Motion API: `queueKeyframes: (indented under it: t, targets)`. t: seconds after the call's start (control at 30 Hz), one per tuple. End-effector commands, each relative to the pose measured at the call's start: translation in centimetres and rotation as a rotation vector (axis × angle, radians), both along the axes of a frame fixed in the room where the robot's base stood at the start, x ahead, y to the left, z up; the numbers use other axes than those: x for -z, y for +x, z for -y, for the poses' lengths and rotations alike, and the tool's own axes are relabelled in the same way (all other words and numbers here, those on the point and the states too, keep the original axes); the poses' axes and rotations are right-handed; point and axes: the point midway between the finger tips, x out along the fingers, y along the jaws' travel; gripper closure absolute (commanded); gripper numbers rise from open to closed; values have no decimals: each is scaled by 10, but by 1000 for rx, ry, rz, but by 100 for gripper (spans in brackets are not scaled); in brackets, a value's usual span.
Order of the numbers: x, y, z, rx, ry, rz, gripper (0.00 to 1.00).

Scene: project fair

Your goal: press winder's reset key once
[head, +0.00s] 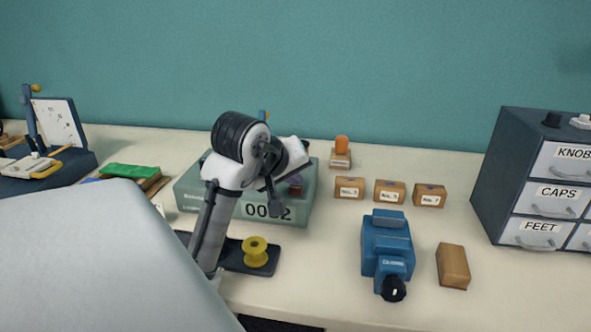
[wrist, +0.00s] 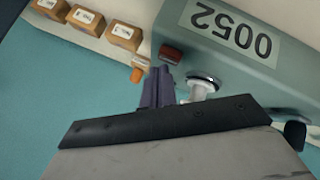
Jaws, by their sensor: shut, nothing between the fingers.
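The winder is a grey-green box (head: 190,190) near the middle of the table, with a counter on its front. The counter (wrist: 226,28) reads 0052 upside down in the wrist view. A dark red key (head: 296,188) stands on the winder's top; it also shows in the wrist view (wrist: 171,53). My gripper (head: 276,209) is shut and empty, hanging in front of part of the counter in the head view. In the wrist view its fingertips (wrist: 160,74) are right by the red key; I cannot tell whether they touch.
A yellow spool (head: 255,251) sits on a dark plate in front of the winder. A blue device (head: 387,245) with a black knob, several small boxes (head: 389,190) and a drawer cabinet (head: 490,175) are to the right. Bare table lies between them.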

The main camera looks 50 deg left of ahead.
Motion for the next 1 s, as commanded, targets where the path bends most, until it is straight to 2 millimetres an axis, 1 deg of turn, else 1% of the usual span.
queueKeyframes:
  t: [1.0]
  targets:
    - [9, 0, 0, -1, 0, -1, 100]
